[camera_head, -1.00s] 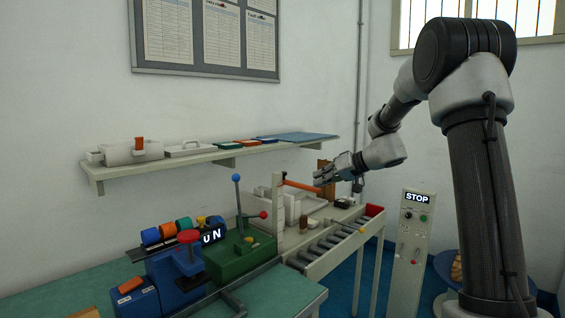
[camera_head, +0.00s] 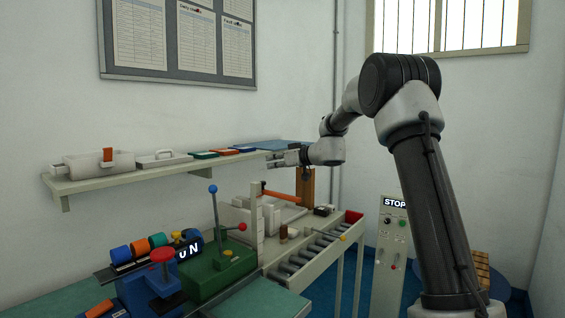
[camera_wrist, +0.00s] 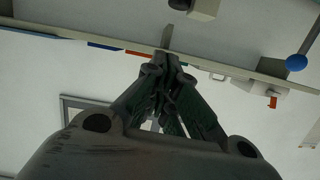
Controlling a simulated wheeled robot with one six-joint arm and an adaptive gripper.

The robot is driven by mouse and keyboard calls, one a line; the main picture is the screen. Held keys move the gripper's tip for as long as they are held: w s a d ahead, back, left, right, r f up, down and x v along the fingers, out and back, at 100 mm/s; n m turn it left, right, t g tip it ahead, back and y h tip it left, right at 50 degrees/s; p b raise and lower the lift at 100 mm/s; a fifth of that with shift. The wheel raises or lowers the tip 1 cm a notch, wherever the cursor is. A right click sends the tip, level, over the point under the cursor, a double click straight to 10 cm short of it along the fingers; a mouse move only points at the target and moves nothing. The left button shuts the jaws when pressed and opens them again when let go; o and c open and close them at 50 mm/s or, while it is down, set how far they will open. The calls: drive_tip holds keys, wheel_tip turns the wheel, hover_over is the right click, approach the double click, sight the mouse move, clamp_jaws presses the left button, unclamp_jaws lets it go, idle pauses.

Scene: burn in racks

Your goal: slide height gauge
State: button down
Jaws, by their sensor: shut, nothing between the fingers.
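A pale upright post (camera_head: 257,222), which looks like the height gauge, stands behind the green fixture and beside the roller conveyor. An orange bar (camera_head: 283,194) slopes from near its top down to the right; whether it belongs to the post I cannot tell. My gripper (camera_head: 271,160) is shut and empty, pointing left. In the head view it is above the orange bar, apart from it, and overlaps the right end of the wall shelf. In the wrist view my gripper (camera_wrist: 166,62) shows its fingers together against the shelf and wall. The gauge is not clearly visible there.
The wall shelf (camera_head: 120,180) carries a white case, a tray and flat coloured items. A green fixture (camera_head: 222,262) with blue- and red-knobbed levers stands on the bench. The roller conveyor (camera_head: 310,250) and a STOP panel (camera_head: 388,255) are to the right.

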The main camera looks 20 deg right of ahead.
sight(267, 190)
drive_tip(key=shift+w+a+f, duration=0.4)
drive_tip(key=shift+w, duration=0.15)
drive_tip(key=shift+w+a+f, duration=0.35)
drive_tip(key=shift+w+a, duration=0.05)
drive_tip(key=shift+w, duration=0.15)
wheel_tip(267, 190, down, 3)
drive_tip(key=shift+s+a+r, duration=0.1)
drive_tip(key=shift+r, duration=0.05)
drive_tip(key=shift+f, duration=0.2)
wheel_tip(267, 190, down, 14)
